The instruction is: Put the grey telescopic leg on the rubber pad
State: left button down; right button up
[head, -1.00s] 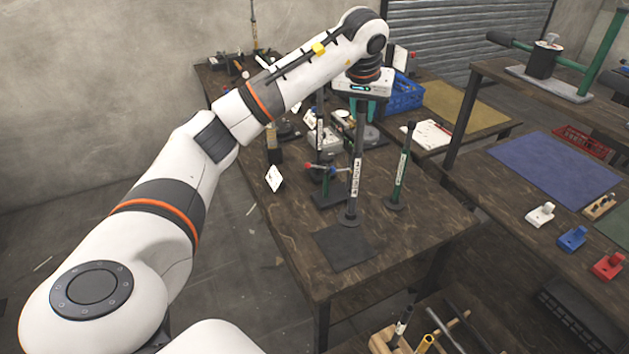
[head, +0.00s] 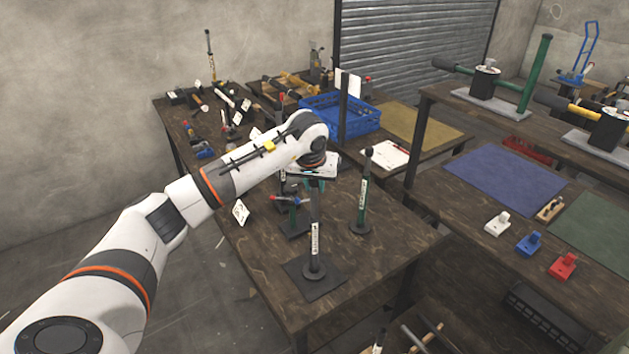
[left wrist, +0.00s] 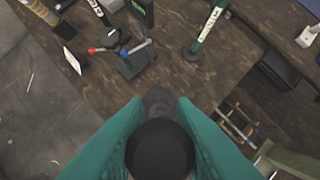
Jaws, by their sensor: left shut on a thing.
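The grey telescopic leg (head: 315,232) stands upright with its round foot over the dark rubber pad (head: 297,271) near the table's front corner. Whether the foot rests on the pad or hovers just above it, I cannot tell. My left gripper (head: 316,183) is shut on the leg's top end. In the left wrist view, the leg's dark round top (left wrist: 160,150) sits between the teal fingers, which hide most of the leg and pad. My right gripper is not in view.
A green telescopic leg (head: 362,195) stands right of the grey one. A small stand with red and blue knobs (head: 292,215) is just behind it. A blue crate (head: 341,115) is farther back. Bare table lies right of the pad.

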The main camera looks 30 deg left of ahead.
pick_arm(q)
jog(key=c, duration=1.6)
grip_release()
jog(key=shift+f, duration=0.15)
jog(key=shift+c, duration=0.2)
jog(key=o, duration=0.4)
jog(key=shift+o, duration=0.2)
jog(key=shift+r, duration=0.3)
jog(key=b+v, duration=0.3)
jog(key=v, duration=0.9)
